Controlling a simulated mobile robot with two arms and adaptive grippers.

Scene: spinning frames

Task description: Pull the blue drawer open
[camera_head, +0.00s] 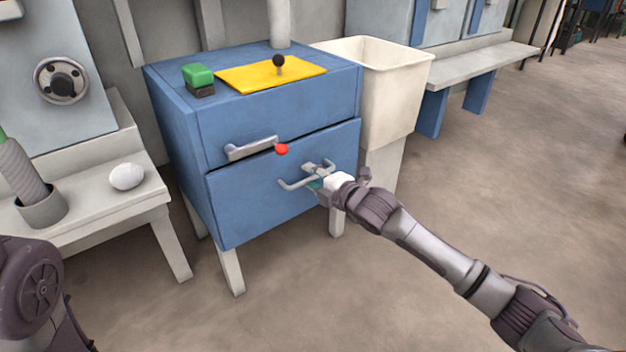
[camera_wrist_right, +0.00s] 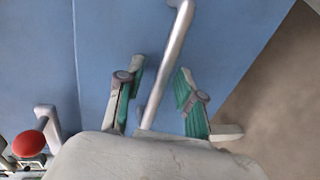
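The blue drawer (camera_head: 245,205) is the lower front of a blue cabinet and looks shut, with a dark seam along its top edge. Its grey bar handle (camera_head: 290,185) runs across the front. My right gripper (camera_head: 318,177) is at the right part of this handle. In the right wrist view the handle (camera_wrist_right: 173,50) passes between the two teal-padded fingers of my right gripper (camera_wrist_right: 160,78). The fingers are apart, with visible gaps on both sides of the bar. My left gripper is out of view.
A lever with a red knob (camera_head: 281,149) sits just above the drawer. A yellow plate (camera_head: 270,74) and a green block (camera_head: 198,74) are on the cabinet top. A cream bin (camera_head: 385,90) stands right of the cabinet. The floor in front is clear.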

